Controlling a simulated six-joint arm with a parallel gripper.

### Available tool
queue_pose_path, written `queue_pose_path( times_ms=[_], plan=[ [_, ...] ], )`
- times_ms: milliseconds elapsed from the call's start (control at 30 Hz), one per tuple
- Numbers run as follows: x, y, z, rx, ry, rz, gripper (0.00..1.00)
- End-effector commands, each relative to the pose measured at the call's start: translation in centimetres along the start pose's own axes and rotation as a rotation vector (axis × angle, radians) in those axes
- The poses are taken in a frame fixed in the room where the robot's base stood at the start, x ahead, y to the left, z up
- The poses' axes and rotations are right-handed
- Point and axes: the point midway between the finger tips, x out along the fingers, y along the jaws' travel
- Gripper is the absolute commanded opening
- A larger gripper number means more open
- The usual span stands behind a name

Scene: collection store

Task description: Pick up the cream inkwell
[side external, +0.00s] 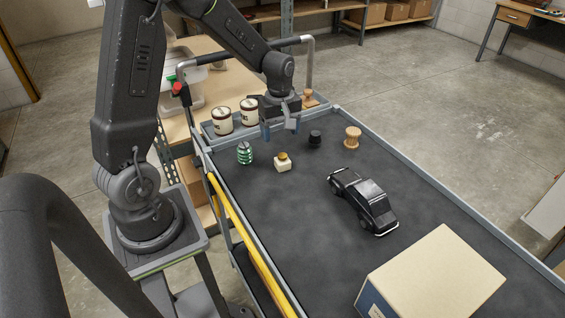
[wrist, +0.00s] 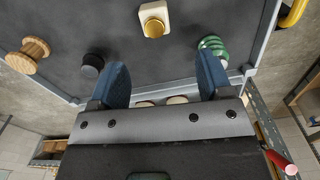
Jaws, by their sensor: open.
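The cream inkwell (side external: 283,163) stands upright on the dark cart top, a small square cream block with a gold-brown round top. It also shows in the wrist view (wrist: 154,20), seen from above near the top edge, ahead of the fingers. My gripper (side external: 279,129) is above the far end of the cart, behind the inkwell in the side view and apart from it. In the wrist view its two blue fingers (wrist: 163,84) are spread wide with nothing between them.
A green ribbed object (side external: 244,153) stands left of the inkwell; a black knob-like piece (side external: 315,138) and a wooden spool (side external: 352,137) stand to its right. A black model car (side external: 364,201) and a cream-topped box (side external: 432,280) lie nearer. Labelled jars (side external: 222,121) stand at the far end.

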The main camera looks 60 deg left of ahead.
Motion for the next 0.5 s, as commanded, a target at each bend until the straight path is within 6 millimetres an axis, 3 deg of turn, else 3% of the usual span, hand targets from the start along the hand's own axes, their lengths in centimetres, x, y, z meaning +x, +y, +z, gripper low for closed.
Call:
queue_pose_path(
  times_ms=[200, 500],
  plan=[
    [4.2, 0.0, 0.1, 0.002, -0.002, -0.004, 0.72],
    [6.5, 0.2, 0.1, 0.004, -0.001, -0.002, 0.72]
  ],
)
